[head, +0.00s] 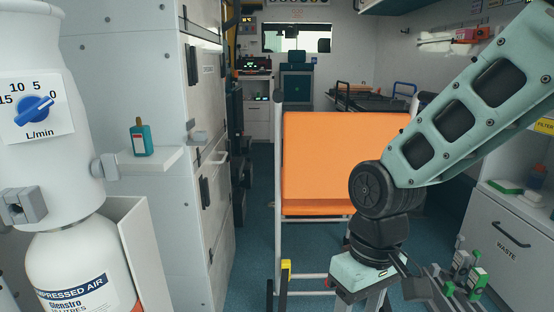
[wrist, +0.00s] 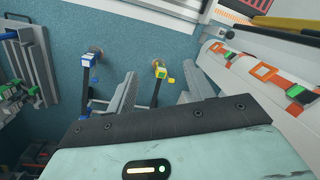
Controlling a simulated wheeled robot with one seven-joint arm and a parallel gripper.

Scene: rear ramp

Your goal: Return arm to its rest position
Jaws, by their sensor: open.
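My arm (head: 455,115) comes in from the upper right of the head view and reaches down and left. Its dark wrist joint hangs in front of the orange seat's lower right. My gripper (head: 362,298) is at the bottom of the head view, pointing down, its lower end cut off by the frame edge. In the wrist view my gripper (wrist: 158,88) shows two grey ridged fingers spread apart beyond the teal hand body. Nothing is held between them. A blue-topped lever (wrist: 88,62) and a yellow-topped lever (wrist: 160,70) stand beyond the fingers.
An orange stretcher seat (head: 330,155) on a pale frame stands behind my wrist. A compressed air cylinder (head: 80,260) and a ledge (head: 160,165) with a teal bottle (head: 141,138) are left. A waste cabinet (head: 505,235) and green-and-grey clamps (head: 468,272) are right. Blue floor (head: 250,240) shows left of the seat.

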